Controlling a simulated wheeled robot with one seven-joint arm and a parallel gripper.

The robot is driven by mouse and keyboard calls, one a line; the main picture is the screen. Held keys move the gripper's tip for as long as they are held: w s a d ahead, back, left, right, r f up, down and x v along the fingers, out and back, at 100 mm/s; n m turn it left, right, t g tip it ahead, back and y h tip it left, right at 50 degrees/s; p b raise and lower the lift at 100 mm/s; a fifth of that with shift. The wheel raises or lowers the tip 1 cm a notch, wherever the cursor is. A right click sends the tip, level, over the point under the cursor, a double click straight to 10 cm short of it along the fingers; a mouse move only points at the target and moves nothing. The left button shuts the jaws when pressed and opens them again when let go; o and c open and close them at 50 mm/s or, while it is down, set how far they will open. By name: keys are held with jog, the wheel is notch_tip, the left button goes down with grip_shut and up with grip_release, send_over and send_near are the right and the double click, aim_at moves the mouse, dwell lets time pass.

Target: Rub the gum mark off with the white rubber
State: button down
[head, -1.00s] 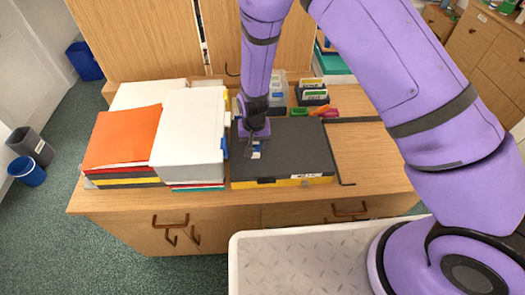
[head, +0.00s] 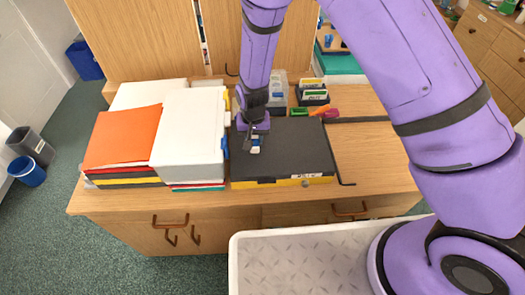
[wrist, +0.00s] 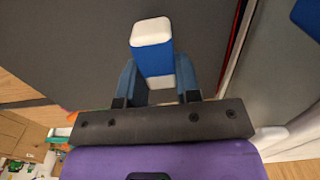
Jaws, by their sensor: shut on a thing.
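The white rubber (head: 256,146) has a blue sleeve, and it also shows in the wrist view (wrist: 152,48) with its white end pointing away from the jaws. My gripper (head: 255,137) is shut on it, with one finger on each side in the wrist view (wrist: 156,78). It is over the left part of the dark grey binder (head: 295,150), which lies flat on the wooden top. I cannot tell whether the rubber touches the cover. I cannot make out a gum mark; part of the cover is hidden behind my gripper and the rubber.
A stack of white binders (head: 190,130) and an orange folder (head: 122,138) stand close on the left. Behind are a clear container (head: 277,92), a card holder (head: 313,93) and coloured markers (head: 325,113). The wooden top (head: 370,160) is mostly clear on the right.

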jog(key=shift+r, duration=1.5)
